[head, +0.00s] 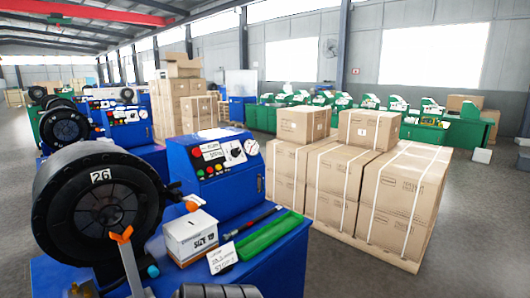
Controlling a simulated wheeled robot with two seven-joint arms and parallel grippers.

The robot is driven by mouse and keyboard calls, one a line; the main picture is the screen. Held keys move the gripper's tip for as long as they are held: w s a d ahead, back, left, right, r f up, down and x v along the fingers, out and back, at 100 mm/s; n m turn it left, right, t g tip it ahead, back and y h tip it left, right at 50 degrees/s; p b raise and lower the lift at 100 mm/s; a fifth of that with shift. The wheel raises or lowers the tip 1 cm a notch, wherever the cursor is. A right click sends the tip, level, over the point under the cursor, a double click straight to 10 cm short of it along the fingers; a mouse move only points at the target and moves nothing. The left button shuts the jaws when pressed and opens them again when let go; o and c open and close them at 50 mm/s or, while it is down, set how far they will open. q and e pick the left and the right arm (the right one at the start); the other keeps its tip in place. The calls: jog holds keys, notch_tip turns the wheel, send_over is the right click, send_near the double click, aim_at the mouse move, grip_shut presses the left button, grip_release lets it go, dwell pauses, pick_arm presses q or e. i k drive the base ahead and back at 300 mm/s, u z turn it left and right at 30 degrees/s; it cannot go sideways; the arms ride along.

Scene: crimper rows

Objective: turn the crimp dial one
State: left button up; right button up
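The nearest blue crimper has a control box (213,190) with a sloped front panel. A round dial with a dark knob (236,153) sits at the right of that panel, and a small white round face (252,147) is just right of it. Which of the two is the crimp dial, and its setting, are too small to tell. Green, yellow, orange and red buttons (210,170) lie to the left and below. The round black crimp head (100,205), tagged 26, stands left of the box. Neither of my grippers can be made out in view.
On the blue bench lie a white box marked SIZE (190,236), a tilted card (222,258), a green tray (270,236) and a dark rod with red (260,219). An orange-tipped part (122,236) rises before the crimp head. Strapped cartons (400,195) stand to the right.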

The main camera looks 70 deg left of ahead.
aim_at(236, 152)
jog(key=u, duration=0.25)
jog(key=i, duration=0.8)
jog(key=u, duration=1.3)
jog(key=i, duration=0.7)
jog(key=u, duration=0.65)
